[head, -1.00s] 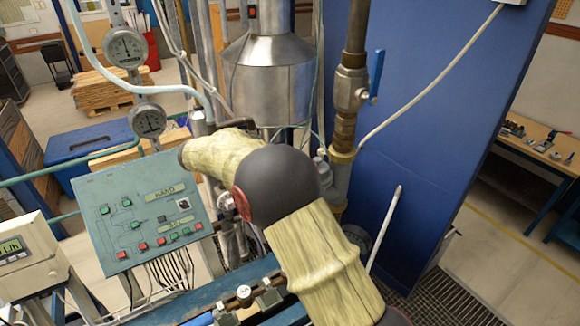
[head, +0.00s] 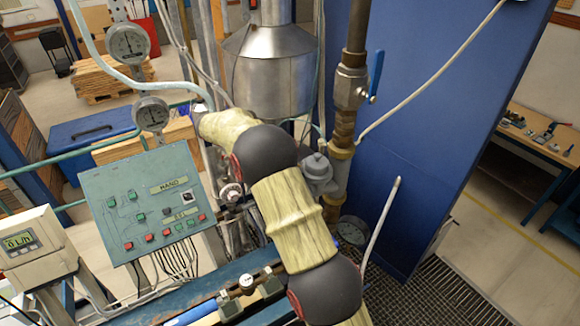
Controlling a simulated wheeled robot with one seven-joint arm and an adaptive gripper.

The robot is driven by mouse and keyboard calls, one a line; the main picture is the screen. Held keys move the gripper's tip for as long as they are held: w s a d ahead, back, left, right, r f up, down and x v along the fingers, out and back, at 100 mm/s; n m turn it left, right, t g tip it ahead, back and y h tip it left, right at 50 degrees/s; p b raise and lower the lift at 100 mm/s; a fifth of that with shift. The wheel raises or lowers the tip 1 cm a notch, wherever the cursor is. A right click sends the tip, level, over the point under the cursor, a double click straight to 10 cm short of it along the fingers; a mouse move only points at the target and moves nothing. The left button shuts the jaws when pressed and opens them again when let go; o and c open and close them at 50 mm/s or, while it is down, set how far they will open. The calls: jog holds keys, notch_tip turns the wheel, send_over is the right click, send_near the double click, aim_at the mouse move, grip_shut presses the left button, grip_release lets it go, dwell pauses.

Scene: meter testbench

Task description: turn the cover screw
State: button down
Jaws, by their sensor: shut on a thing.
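My arm reaches up from the bottom edge in yellowish sleeves with black joints and bends toward the upper left, beside the control panel. The far end of the arm is turned away, and my gripper cannot be made out. I cannot make out a cover screw either. A small round pale fitting with a reddish middle (head: 231,195) shows just left of my arm, among the pipes. A grey meter-like body (head: 318,174) shows right of my arm, beside the brass pipe.
A green control panel (head: 140,205) and a grey display box (head: 30,243) stand at left. Two dial gauges (head: 127,43) are above the panel. A vertical pipe with a blue-handled valve (head: 351,85) and a blue wall (head: 440,120) stand at right. A blue beam (head: 195,300) crosses in front.

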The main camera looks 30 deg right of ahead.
dwell(0.5)
jog(key=c, duration=1.6)
grip_release()
jog(key=shift+o, duration=0.6)
jog(key=shift+s+a+n+t+h+b, duration=0.1)
jog(key=shift+n+t+h+b, duration=0.25)
jog(key=shift+n+t, duration=0.2)
jog(key=shift+s+a+n+t+h+b, duration=0.1)
jog(key=shift+n+t+h+b, duration=0.25)
jog(key=shift+n+t, duration=0.2)
